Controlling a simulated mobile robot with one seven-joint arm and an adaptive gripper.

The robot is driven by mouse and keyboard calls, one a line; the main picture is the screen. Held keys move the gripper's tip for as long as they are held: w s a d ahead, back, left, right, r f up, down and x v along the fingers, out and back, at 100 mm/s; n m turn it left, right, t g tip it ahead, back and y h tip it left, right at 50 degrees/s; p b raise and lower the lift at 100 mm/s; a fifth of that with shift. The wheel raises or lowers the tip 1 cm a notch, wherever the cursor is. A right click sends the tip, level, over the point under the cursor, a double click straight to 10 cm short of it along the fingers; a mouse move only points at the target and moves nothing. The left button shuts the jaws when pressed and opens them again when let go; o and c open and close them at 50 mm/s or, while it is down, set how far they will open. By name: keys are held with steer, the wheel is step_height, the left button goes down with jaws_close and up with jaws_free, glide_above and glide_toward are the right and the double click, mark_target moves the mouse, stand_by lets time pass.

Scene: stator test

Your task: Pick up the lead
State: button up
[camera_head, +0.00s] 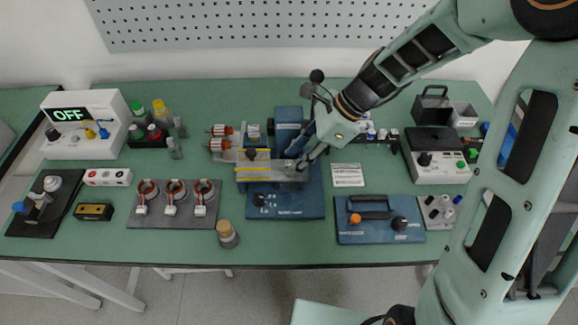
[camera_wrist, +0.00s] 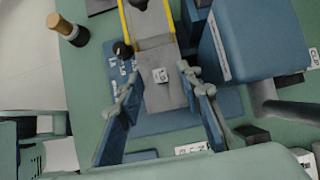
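I cannot clearly pick out a separate lead. Three ring-shaped stators with copper windings, the middle one (camera_head: 174,188) among them, sit on a dark mat (camera_head: 157,220). Short red wires with white connectors (camera_head: 170,210) hang at their front edge. My gripper (camera_head: 303,163) is well to their right, above the blue-based machine (camera_head: 290,205). In the wrist view my gripper (camera_wrist: 158,86) has its two fingers wide apart, with nothing held. Below and between them is a grey block (camera_wrist: 156,65) with a small white tag; contact cannot be told.
A white box reading OFF (camera_head: 85,120) and several bottles stand at the back left. A blue panel (camera_head: 378,232) and a grey tester (camera_head: 436,165) lie to the right. Bare green table shows along the front edge.

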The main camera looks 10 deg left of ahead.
steer(key=shift+a+f, duration=0.3)
steer(key=shift+f, duration=0.3)
jaws_close()
steer(key=shift+r, duration=0.15)
step_height(320, 180, up, 18)
steer(key=p, duration=0.2)
stand_by(0.5)
